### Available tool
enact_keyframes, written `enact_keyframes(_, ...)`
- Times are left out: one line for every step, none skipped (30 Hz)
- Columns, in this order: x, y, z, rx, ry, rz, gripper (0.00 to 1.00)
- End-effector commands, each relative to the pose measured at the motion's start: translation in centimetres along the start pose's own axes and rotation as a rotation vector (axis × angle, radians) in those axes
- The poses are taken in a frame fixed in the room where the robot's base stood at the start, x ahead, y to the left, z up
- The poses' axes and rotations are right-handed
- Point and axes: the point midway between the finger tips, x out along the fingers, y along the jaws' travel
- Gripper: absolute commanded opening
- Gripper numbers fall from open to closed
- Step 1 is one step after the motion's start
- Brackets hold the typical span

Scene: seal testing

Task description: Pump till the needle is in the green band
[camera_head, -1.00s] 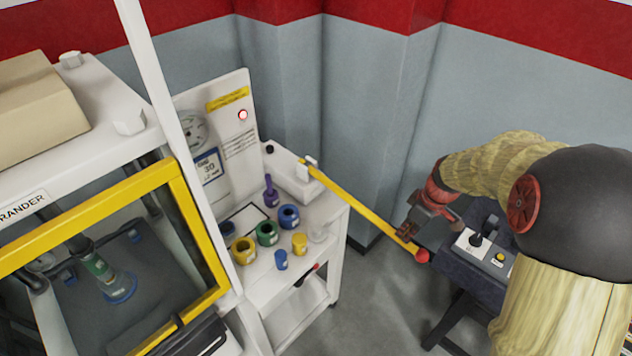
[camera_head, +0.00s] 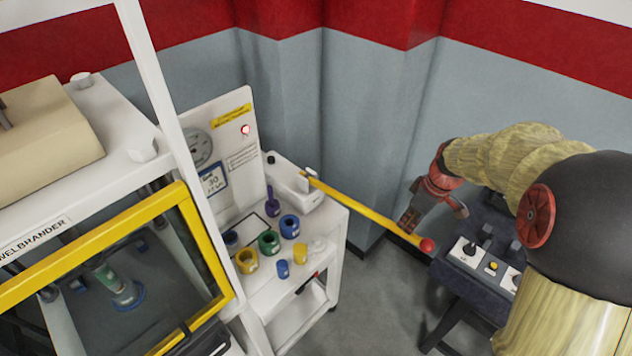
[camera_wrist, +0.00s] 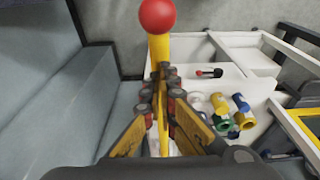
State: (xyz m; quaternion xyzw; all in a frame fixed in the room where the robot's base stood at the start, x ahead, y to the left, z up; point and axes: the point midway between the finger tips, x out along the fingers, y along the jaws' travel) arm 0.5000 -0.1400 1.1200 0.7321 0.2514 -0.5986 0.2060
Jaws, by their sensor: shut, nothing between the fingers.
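The pump lever (camera_head: 365,212) is a long yellow bar with a red knob (camera_head: 427,245), reaching out from a white pump block (camera_head: 297,190) on the cart. My gripper (camera_head: 406,228) is at the lever's outer end, just short of the knob. In the wrist view my gripper (camera_wrist: 162,76) lies in line with the yellow bar (camera_wrist: 159,50), and its fingers hide part of it. The fingers are shut with nothing held; whether they touch the bar I cannot tell. The round gauge (camera_head: 198,148) is on the upright white panel; its needle and green band are too small to read.
The cart top (camera_head: 322,222) holds coloured rings, including a green one (camera_head: 268,242), and a purple tool (camera_head: 272,203). A yellow-framed cabinet (camera_head: 100,235) stands at left. A dark control box (camera_head: 465,275) is at right below my arm. Grey walls are close behind the lever.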

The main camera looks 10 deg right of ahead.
Motion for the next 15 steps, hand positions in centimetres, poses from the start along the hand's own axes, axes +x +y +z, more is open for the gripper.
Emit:
enact_keyframes(-1.5,0.0,-0.3,-0.001,0.0,0.001,0.0)
enact_keyframes(-1.9,0.0,-0.5,0.0,0.0,0.0,0.0)
enact_keyframes(-2.4,0.0,-0.5,0.0,-0.001,0.0,0.0)
enact_keyframes(-2.6,0.0,-0.6,0.0,-0.001,-0.001,0.0)
enact_keyframes(-2.7,0.0,-0.6,0.0,-0.001,-0.001,0.0)
enact_keyframes(-2.8,0.0,-0.6,0.0,-0.001,-0.001,0.0)
enact_keyframes(-2.7,-0.1,-0.6,0.0,-0.001,-0.001,0.0)
enact_keyframes(-2.7,-0.1,-0.6,0.0,-0.002,-0.001,0.0)
enact_keyframes(-2.6,-0.1,-0.6,0.0,-0.002,-0.001,0.0)
enact_keyframes(-2.6,-0.1,-0.6,0.0,-0.002,-0.001,0.0)
enact_keyframes(-2.6,-0.1,-0.6,0.0,-0.002,-0.001,0.0)
enact_keyframes(-2.6,0.0,-0.6,0.0,-0.002,-0.001,0.0)
enact_keyframes(-2.6,0.0,-0.6,0.0,-0.001,-0.001,0.0)
enact_keyframes(-2.6,0.0,-0.6,0.0,-0.001,-0.001,0.0)
enact_keyframes(-2.5,0.0,-0.6,0.0,-0.001,-0.001,0.0)
